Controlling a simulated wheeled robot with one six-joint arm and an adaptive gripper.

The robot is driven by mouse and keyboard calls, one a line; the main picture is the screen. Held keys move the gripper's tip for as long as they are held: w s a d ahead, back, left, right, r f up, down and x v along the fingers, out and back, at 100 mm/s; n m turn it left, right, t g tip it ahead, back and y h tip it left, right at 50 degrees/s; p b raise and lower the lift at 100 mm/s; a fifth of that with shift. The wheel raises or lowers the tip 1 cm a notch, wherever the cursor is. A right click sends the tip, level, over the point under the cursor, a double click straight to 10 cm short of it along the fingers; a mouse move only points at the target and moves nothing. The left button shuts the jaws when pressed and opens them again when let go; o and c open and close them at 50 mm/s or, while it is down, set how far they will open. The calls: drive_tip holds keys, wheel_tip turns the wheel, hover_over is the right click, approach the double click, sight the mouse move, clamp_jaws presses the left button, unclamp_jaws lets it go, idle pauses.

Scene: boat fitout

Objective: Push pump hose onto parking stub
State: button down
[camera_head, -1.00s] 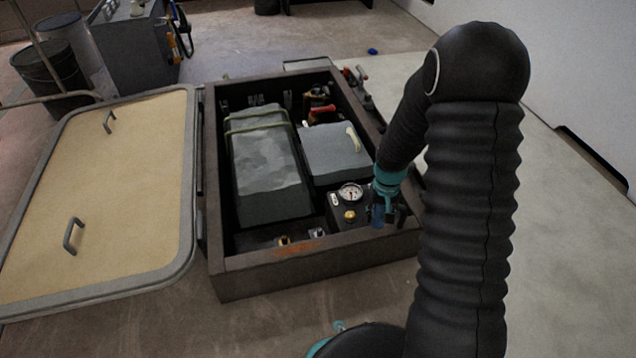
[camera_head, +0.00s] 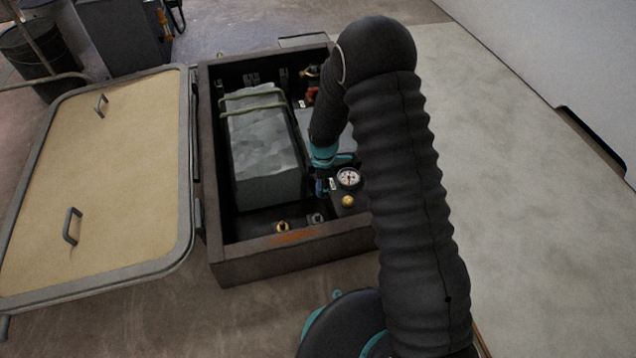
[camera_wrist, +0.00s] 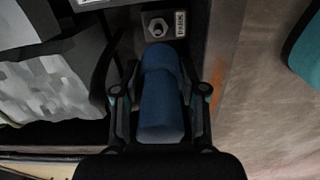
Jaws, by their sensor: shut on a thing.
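My gripper (camera_wrist: 160,95) is shut on the blue hose end (camera_wrist: 160,105), a thick blue sleeve lying between the two fingers in the wrist view. In the head view my gripper (camera_head: 326,182) is inside the open box, left of the gauge, and the blue hose end (camera_head: 319,188) shows only as a small patch. The parking stub (camera_wrist: 157,28) is a grey metal fitting beside a label reading PARK (camera_wrist: 180,23), just past the hose's far end in the wrist view. The hose end partly overlaps the stub's mount in the picture; I cannot tell whether they touch.
The box's front wall (camera_head: 300,246) is close by. A large grey block (camera_head: 262,150) fills the box's left side. A pressure gauge (camera_head: 348,177) and brass knob (camera_head: 348,201) stand to the right. The lid (camera_head: 100,180) lies open left.

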drive_tip(key=shift+a+f+n, duration=0.2)
drive_tip(key=shift+a+n, duration=0.55)
drive_tip(key=shift+n, duration=0.25)
drive_tip(key=shift+a+f, duration=0.1)
drive_tip(key=shift+f, duration=0.1)
drive_tip(key=b, duration=0.6)
hover_over(318, 214)
drive_tip(key=shift+a+f, duration=0.1)
drive_tip(key=shift+f, duration=4.8)
drive_tip(key=shift+f+b, duration=0.5)
drive_tip(key=shift+f, duration=2.45)
drive_tip(key=c, duration=0.6)
unclamp_jaws()
drive_tip(key=shift+o, duration=0.2)
